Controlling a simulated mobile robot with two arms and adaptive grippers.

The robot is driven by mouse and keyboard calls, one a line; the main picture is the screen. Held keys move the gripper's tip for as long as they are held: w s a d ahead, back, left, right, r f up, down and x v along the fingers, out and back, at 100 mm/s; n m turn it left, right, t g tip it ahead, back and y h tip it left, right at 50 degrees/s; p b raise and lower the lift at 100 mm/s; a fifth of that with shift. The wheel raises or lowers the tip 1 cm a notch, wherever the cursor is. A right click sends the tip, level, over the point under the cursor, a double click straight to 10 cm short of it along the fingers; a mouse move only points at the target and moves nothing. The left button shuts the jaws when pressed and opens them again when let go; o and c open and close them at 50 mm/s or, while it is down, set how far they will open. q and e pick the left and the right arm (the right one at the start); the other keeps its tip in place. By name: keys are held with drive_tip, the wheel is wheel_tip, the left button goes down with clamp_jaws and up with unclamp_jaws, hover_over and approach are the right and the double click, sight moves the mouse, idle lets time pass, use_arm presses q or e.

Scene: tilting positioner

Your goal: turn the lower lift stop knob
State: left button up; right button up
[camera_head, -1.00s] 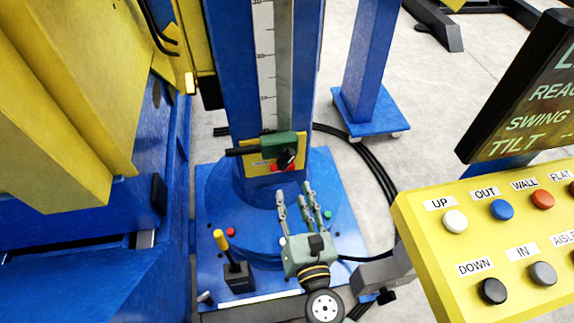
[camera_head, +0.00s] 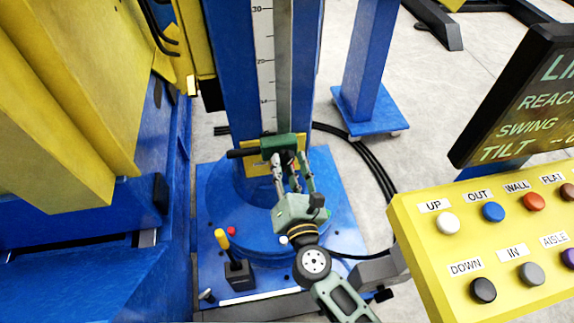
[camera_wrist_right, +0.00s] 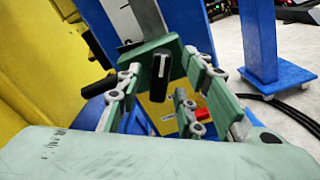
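The lower lift stop is a green block (camera_head: 278,145) low on the blue column's scale. In the right wrist view its black knob (camera_wrist_right: 161,66) with a white line faces me, upright on the green block. My right gripper (camera_head: 292,165) is in front of the block, and its fingers largely hide the knob in the head view. In the right wrist view the fingers (camera_wrist_right: 165,82) are spread apart, with the knob showing between them; I see no clear contact. A red part (camera_wrist_right: 188,112) shows just below, partly behind a finger. My left gripper is not in view.
A black handle (camera_head: 243,153) sticks out left of the block. A yellow-tipped lever (camera_head: 222,240) stands on the blue base (camera_head: 338,190). A yellow button panel (camera_head: 420,250) and a dark display (camera_head: 530,105) are at the right. Black cables curve behind the base.

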drive_tip(key=shift+c, duration=0.2)
clamp_jaws()
drive_tip(key=shift+n, duration=0.3)
drive_tip(key=n+p, duration=0.2)
drive_tip(key=n, duration=0.3)
drive_tip(key=n+p, duration=0.1)
drive_tip(key=n, duration=0.4)
drive_tip(key=shift+n+p, duration=0.3)
drive_tip(key=shift+n, duration=0.1)
drive_tip(key=n+p, duration=0.2)
drive_tip(key=n, duration=0.4)
drive_tip(key=n+p, duration=0.2)
drive_tip(key=n, duration=0.4)
drive_tip(key=shift+n, duration=0.3)
